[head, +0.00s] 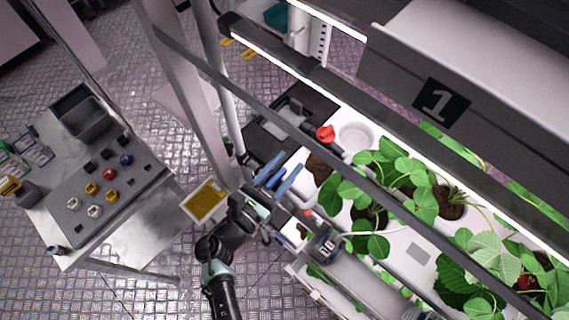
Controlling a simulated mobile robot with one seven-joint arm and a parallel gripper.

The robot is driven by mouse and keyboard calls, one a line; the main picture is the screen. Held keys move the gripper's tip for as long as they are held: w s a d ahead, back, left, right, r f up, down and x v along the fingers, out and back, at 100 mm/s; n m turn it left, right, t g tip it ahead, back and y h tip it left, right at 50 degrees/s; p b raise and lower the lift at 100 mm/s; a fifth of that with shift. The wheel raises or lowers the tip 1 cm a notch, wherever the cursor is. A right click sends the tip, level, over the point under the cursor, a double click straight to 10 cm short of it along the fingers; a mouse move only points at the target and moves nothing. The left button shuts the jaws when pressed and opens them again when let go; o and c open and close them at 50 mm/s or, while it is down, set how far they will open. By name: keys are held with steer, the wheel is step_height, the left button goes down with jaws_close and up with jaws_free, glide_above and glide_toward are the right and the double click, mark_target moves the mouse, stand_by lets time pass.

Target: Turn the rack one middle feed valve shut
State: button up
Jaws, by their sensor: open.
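Rack one (441,101) carries a dark plate with a white "1". A red valve handle (325,133) sits on a dark fitting at the left end of a white planted tray (355,133). The picture does not make clear how far the handle is turned. My gripper (289,163) has blue fingers, spread apart with nothing between them. It is below and left of the red handle in the head view, apart from it. A smaller orange-red part (308,213) shows lower down, partly hidden near my wrist; I cannot tell what it is.
A grey rail (300,131) crosses diagonally in front of the tray, close to the handle. Strawberry plants (400,170) fill the tray to the right. A yellow card (205,201) is left of my gripper. A table (140,215) with coloured knobs stands left, with floor between.

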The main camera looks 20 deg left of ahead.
jaws_close()
steer(key=shift+s+d+m+g+h, duration=0.15)
steer(key=shift+m+g+h, duration=0.15)
steer(key=shift+m+h, duration=0.45)
jaws_free()
